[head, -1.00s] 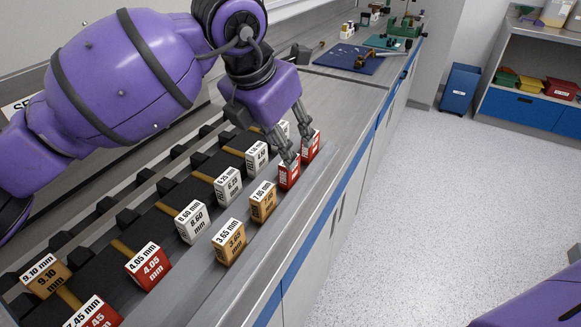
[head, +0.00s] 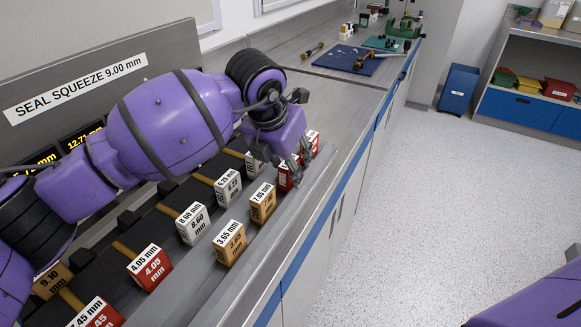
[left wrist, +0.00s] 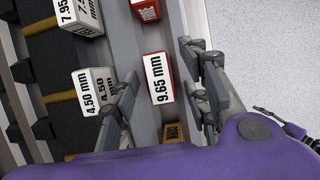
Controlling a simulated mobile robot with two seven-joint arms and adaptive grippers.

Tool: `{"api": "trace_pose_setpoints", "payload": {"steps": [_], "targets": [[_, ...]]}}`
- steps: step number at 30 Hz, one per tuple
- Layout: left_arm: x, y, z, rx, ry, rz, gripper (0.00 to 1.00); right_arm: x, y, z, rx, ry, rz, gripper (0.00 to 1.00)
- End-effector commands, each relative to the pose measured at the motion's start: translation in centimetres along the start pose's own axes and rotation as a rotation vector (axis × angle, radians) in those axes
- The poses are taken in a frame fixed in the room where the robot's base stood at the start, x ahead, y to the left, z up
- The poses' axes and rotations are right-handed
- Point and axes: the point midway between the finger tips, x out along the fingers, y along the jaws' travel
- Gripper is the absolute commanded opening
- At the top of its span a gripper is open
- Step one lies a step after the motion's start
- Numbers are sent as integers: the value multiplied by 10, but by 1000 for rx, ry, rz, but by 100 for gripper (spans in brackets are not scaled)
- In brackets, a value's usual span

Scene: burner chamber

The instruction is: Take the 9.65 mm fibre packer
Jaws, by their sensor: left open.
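The 9.65 mm fibre packer is a red block with a white label (left wrist: 158,78), upright in the front row of the rack. In the left wrist view it sits between the two parted fingers of my left gripper (left wrist: 162,86), with a gap visible on both sides. In the head view my left gripper (head: 295,172) is at the nearer of two red blocks (head: 284,180), which its fingers partly hide. My right gripper is not in view.
Close neighbours are a white 4.50 mm block (left wrist: 95,88), an orange block (left wrist: 173,132) and another red block (left wrist: 146,10). Other labelled blocks, such as the orange 3.65 mm block (head: 230,242), stand nearer. A blue mat (head: 360,60) lies farther along the bench.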

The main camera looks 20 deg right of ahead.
Motion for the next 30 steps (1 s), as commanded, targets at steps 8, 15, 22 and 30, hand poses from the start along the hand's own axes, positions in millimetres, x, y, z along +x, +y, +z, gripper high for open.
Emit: {"api": "trace_pose_setpoints", "payload": {"steps": [8,15,22,30], "targets": [[0,0,0,0,0,0,22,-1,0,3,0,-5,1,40],[-1,0,0,0,0,0,0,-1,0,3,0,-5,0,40],[-1,0,0,-1,-1,0,0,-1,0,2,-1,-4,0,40],[-20,1,9,0,-3,2,0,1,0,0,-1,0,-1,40]]}}
